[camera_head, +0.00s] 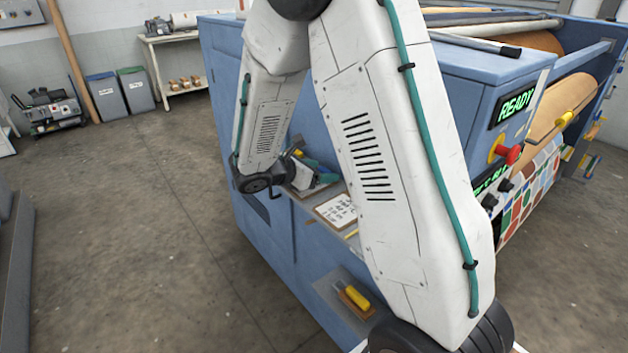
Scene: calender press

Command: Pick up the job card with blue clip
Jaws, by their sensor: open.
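A white job card (338,209) with dark handwriting lies on a brown board on a narrow shelf on the side of the blue machine. My arm covers its right part, and I cannot make out a clip on it. My gripper (316,178) is at the same shelf, to the left of and beyond this card, open. Something pale and flat lies beneath the gripper, mostly hidden by it. I cannot tell whether that is another card or whether the fingers touch it. No blue clip can be made out.
The blue press (292,248) fills the middle and right. A yellow-handled tool (355,298) lies on a lower shelf. A red knob (508,154) sticks out below the READY display (515,106). Bins (107,97) and a bench (176,38) stand at the back.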

